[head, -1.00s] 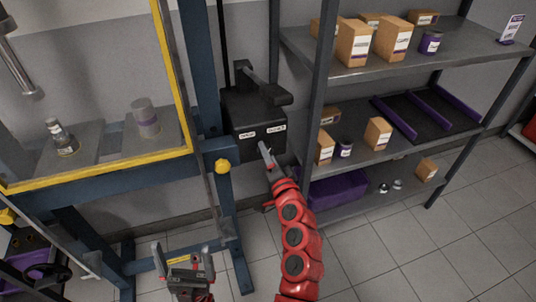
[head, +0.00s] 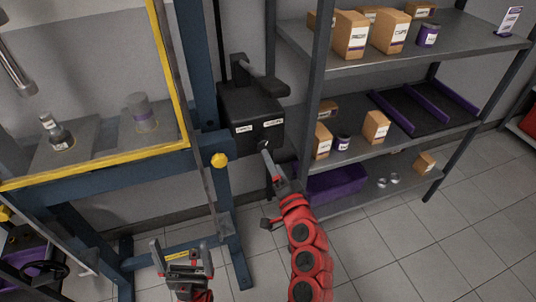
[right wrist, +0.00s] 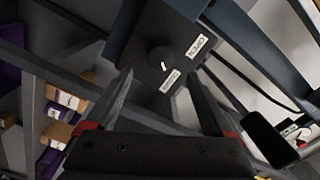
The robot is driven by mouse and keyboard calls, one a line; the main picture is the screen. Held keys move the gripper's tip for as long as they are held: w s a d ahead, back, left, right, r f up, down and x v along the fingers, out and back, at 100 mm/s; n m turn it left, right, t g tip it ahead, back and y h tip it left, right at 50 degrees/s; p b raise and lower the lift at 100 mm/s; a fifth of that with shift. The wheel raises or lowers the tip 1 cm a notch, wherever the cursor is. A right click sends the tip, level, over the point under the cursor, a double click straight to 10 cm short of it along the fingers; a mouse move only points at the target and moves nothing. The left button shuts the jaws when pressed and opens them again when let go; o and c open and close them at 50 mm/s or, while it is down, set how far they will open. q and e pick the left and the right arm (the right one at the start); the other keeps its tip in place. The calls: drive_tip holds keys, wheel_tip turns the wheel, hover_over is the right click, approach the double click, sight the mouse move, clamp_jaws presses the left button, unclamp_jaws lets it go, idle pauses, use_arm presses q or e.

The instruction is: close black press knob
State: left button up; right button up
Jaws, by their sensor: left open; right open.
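The black press knob (right wrist: 161,59) is round with a white pointer mark. It sits on the face of a black control box (right wrist: 150,27), between a label reading OPEN (right wrist: 197,46) and a second label (right wrist: 170,80) that is hard to read. My right gripper (right wrist: 161,77) is open, its two fingers spread to either side of the knob in the right wrist view, with no visible contact. In the head view the box (head: 240,105) is on the press post, with my right gripper (head: 265,152) just below its labels. My left gripper (head: 181,251) is open and empty, low in front of the press.
The blue press frame (head: 192,75) with a yellow-edged guard (head: 170,60) stands left of the box. A grey shelf unit (head: 350,72) with boxes and a purple bin (head: 337,184) stands right. A black lever-like part (head: 262,83) sits above the box. Tiled floor lies open at front right.

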drive_tip(key=p+v, duration=0.3)
drive_tip(key=v, duration=0.7)
drive_tip(key=shift+s, duration=0.25)
